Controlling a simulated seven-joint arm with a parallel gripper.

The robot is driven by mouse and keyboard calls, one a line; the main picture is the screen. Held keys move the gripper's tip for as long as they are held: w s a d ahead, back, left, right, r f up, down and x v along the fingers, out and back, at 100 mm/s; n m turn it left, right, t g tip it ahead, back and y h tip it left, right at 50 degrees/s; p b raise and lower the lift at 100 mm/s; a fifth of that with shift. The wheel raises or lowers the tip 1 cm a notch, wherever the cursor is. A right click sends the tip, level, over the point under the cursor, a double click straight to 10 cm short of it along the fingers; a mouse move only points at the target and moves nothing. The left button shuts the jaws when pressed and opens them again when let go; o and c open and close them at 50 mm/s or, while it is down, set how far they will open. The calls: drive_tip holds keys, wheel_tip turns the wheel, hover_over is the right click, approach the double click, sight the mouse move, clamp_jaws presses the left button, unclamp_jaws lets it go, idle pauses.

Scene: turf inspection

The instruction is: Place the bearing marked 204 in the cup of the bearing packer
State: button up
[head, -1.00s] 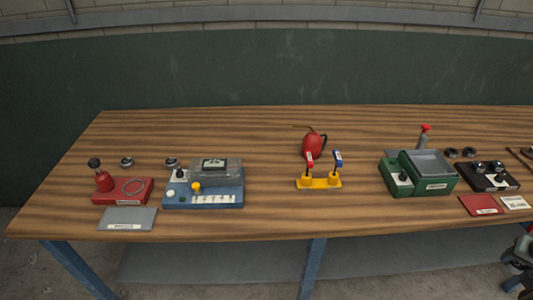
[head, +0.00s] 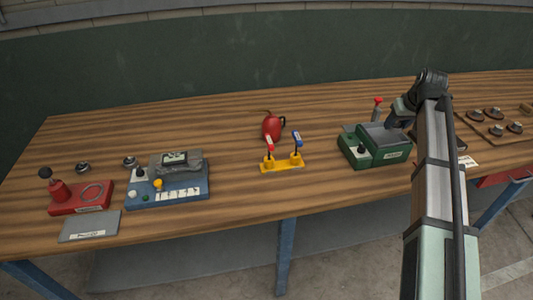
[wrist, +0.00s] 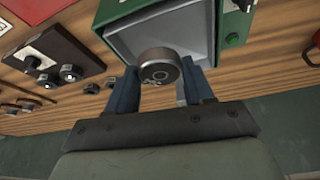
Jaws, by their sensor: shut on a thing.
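My gripper (wrist: 160,82) is shut on a round metal bearing (wrist: 158,66), its blue fingers on either side. I cannot read a number on the bearing. The wrist view shows it over the grey-lined basin of a green machine (wrist: 228,22); how high is unclear. In the head view my arm reaches to this green machine (head: 358,150) and the bearing cannot be made out. The labels are too small to tell which machine is the bearing packer.
A blue device (head: 170,190) with a grey top is beside the red one. A yellow stand (head: 283,165) with two levers and a red can (head: 271,126) are mid-bench. A black block (wrist: 50,55) and loose rings lie beside the green machine. A brown board (head: 480,128) holds several round parts.

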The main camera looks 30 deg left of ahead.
drive_tip(key=s+a+r+n+g+y, duration=0.1)
drive_tip(key=s+a+n, duration=0.1)
drive_tip(key=a, duration=0.5)
drive_tip(key=s+a+r+n, duration=0.1)
drive_tip(key=a+r+n, duration=0.15)
drive_tip(key=a, duration=0.55)
drive_tip(key=s+a+r+n+g, duration=0.1)
drive_tip(key=s+a+n, duration=0.2)
drive_tip(key=s+a, duration=0.35)
drive_tip(key=s+a+r+n+g+y, duration=0.1)
drive_tip(key=s+a+n, duration=0.2)
drive_tip(key=a, duration=0.7)
drive_tip(key=s+a+r+n+g, duration=0.1)
drive_tip(key=s+a+n+g, duration=0.15)
drive_tip(key=s+a, duration=0.4)
drive_tip(key=n+g+h, duration=0.1)
drive_tip(key=n+g, duration=0.1)
drive_tip(key=n, duration=0.5)
hover_over(119, 196)
drive_tip(key=w, duration=0.1)
wheel_tip(119, 196, down, 9)
drive_tip(key=shift+t, duration=0.25)
drive_tip(key=shift+d+f, duration=0.2)
drive_tip(key=shift+f, duration=2.15)
drive_tip(key=shift+d+f, duration=0.2)
drive_tip(key=shift+f, duration=2.1)
drive_tip(key=o, duration=1.2)
drive_tip(key=shift+f, duration=0.1)
